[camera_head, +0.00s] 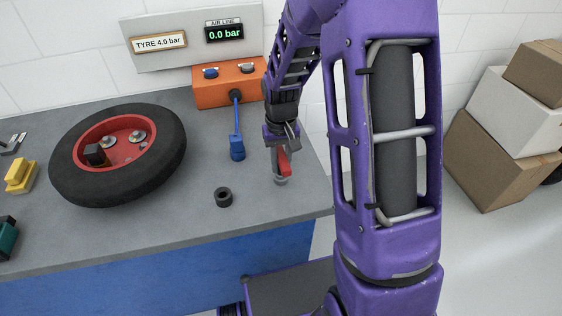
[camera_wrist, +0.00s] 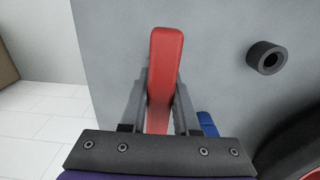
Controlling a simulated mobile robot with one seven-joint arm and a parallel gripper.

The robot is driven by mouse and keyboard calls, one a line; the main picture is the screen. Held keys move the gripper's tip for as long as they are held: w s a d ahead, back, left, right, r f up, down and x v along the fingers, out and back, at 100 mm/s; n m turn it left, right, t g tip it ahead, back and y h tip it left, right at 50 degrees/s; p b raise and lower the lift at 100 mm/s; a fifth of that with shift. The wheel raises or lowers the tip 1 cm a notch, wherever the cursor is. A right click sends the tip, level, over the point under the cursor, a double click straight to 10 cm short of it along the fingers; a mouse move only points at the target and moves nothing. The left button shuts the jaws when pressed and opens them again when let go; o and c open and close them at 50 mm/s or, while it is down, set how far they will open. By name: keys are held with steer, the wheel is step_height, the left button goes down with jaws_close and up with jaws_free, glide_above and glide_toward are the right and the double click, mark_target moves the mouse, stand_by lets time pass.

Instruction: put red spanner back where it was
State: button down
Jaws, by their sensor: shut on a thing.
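The red spanner (camera_head: 284,163) is in my gripper (camera_head: 281,149) above the right end of the grey bench top. A grey ring-like end shows at its lower tip in the head view; I cannot tell if it touches the bench. In the wrist view the red spanner (camera_wrist: 166,65) stands between the two fingers of my gripper (camera_wrist: 161,92), which are shut on it. Its far end is hidden in the wrist view.
A wheel with a red rim (camera_head: 118,178) lies on the grey bench (camera_head: 190,235). A black ring (camera_head: 223,197) lies near the front edge. Boxes (camera_head: 500,150) stand at right.

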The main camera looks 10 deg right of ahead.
steer(key=c, duration=0.7)
jaws_free()
steer(key=shift+o, duration=0.2)
step_height(320, 180, up, 12)
steer(key=shift+r+p, duration=0.15)
steer(key=shift+p, duration=0.7)
